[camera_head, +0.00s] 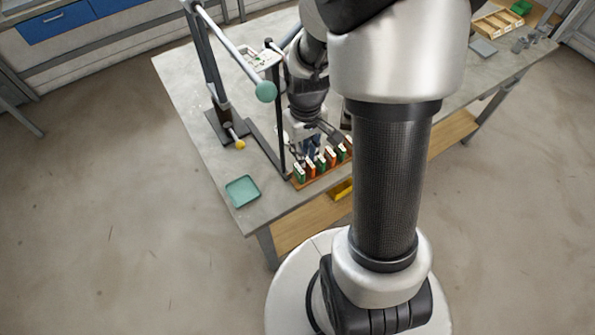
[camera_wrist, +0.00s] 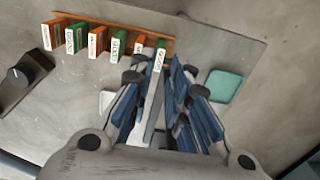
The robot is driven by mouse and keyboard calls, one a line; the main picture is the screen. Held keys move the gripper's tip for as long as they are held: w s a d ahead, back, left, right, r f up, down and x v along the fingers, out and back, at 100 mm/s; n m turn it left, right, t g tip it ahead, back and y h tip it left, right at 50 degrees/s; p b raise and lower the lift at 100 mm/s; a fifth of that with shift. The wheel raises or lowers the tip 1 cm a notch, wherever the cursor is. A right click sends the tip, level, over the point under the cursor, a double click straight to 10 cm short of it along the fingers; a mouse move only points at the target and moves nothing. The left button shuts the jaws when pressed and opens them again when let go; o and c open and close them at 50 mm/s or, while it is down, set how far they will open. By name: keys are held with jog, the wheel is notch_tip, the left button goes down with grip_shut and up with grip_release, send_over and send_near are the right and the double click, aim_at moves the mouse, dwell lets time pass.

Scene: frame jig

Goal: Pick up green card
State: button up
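Several orange and green cards with white labels stand in a row in an orange-brown rack (camera_wrist: 110,29). In the wrist view, a green card (camera_wrist: 159,57) at the right end of the row shows between my fingertips; other green cards (camera_wrist: 118,44) stand farther left. My gripper (camera_wrist: 156,76) has its blue-padded fingers apart, one on each side of the end card, and looks open. Whether a pad touches the card cannot be told. In the head view, my gripper (camera_head: 311,146) is low over the row, and a green card (camera_head: 299,173) shows at its left end.
A teal tray (camera_head: 242,191) lies on the grey table (camera_head: 185,85) near its front-left corner. Wooden trays (camera_head: 497,23) are at the back right.

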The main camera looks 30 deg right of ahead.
send_over(301, 171)
jog(key=f, duration=0.2)
jog(key=f+b, duration=0.1)
jog(key=f, duration=0.1)
jog(key=shift+s+d, duration=0.1)
jog(key=shift+s, duration=0.3)
jog(key=f, duration=0.1)
jog(key=f+b, duration=0.1)
jog(key=f, duration=0.1)
jog(key=f+b, duration=0.1)
jog(key=f, duration=0.1)
jog(key=shift+w+f, duration=0.15)
jog(key=shift+w, duration=0.15)
grip_shut()
